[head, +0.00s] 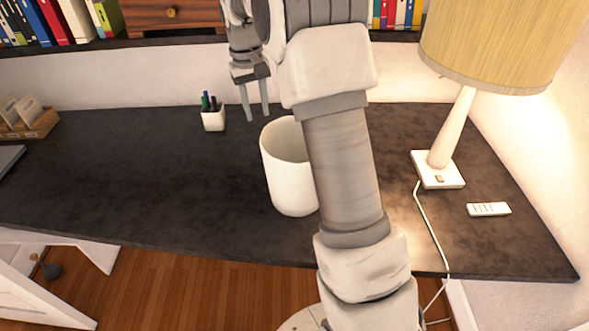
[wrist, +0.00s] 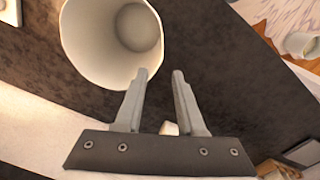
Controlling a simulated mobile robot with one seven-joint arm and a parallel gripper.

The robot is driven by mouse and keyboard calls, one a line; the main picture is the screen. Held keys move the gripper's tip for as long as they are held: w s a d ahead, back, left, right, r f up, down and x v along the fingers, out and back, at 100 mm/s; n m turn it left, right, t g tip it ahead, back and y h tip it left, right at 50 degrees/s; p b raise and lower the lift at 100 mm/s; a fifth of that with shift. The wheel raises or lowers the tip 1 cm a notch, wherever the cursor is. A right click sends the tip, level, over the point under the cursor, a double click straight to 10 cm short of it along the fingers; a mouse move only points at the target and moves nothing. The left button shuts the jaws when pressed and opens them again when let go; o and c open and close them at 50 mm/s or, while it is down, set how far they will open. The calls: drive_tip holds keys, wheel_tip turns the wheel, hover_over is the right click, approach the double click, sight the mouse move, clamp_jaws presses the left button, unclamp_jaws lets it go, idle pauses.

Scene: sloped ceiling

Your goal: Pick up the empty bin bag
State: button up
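A white, open-topped cylindrical container (head: 284,178) stands upright on the dark desk, partly hidden behind my arm in the head view. In the wrist view the container (wrist: 82,50) is at the upper left, and its inside looks empty. I cannot make out a separate bag in either view. My gripper (head: 257,117) is above the desk, behind and left of the container's rim in the head view. In the wrist view my gripper (wrist: 160,74) has its two fingers apart with nothing between them. The left fingertip shows close to the rim; I cannot tell if they touch.
A white pen cup (head: 213,119) stands left of the container. A lamp (head: 443,150) with its cord and a white remote (head: 489,209) are at the right. A shelf (head: 105,43) with books and a wooden drawer box (head: 172,14) runs above the desk. The desk's left middle is clear.

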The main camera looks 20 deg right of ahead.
drive_tip(key=p, duration=0.1)
hover_over(267, 164)
wheel_tip(267, 164, down, 12)
drive_tip(key=shift+s+f+p, duration=0.2)
drive_tip(key=shift+f+p, duration=0.4)
drive_tip(key=shift+f, duration=2)
clamp_jaws()
